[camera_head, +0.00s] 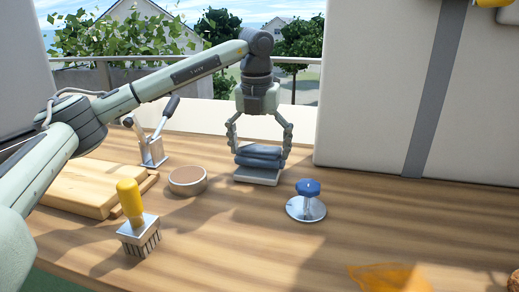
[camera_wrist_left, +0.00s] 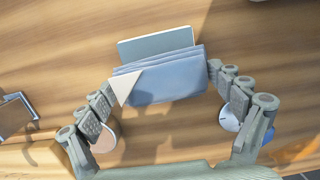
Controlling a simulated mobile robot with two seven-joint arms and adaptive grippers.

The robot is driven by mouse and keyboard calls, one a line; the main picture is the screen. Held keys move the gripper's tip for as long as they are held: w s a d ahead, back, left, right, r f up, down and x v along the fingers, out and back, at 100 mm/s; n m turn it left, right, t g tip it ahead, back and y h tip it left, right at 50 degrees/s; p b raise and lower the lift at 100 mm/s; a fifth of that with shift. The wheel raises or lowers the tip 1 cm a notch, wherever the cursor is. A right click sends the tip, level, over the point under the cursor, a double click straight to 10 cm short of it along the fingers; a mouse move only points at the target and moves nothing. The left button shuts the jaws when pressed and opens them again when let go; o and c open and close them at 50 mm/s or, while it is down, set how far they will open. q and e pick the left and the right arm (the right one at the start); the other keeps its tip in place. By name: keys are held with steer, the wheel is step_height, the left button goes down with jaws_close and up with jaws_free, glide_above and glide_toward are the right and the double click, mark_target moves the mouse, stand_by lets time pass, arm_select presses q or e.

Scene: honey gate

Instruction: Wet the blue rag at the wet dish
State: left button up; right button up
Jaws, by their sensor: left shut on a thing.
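The folded blue rag (camera_head: 259,157) is between the fingers of my left gripper (camera_head: 260,151), which is shut on it from both sides. In the left wrist view the rag (camera_wrist_left: 170,82) spans between the fingertips, with one pale corner. A flat grey rectangular pad (camera_head: 256,178) lies directly under the rag; I cannot tell whether they touch. A low round dish (camera_head: 187,187) with a tan top stands to the left of the gripper, apart from the rag. Which one is the wet dish is not clear from looks. My right gripper is not in view.
A blue-knobbed metal disc (camera_head: 306,208) stands right of the pad. A yellow-handled brush (camera_head: 131,203), a wooden board (camera_head: 82,190) and a lever clamp (camera_head: 152,152) are at left. Orange netting (camera_head: 390,278) lies at the front. A large white box (camera_head: 370,90) stands behind right.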

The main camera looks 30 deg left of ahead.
mark_target(260, 146)
arm_select(q)
steer(key=shift+f+b, duration=0.3)
steer(key=shift+f, duration=0.25)
stand_by(0.4)
steer(key=shift+f, duration=0.1)
stand_by(0.9)
steer(key=shift+r+p, duration=1)
steer(key=shift+r, duration=0.25)
steer(key=shift+r+p, duration=0.55)
steer(key=shift+r, duration=1.8)
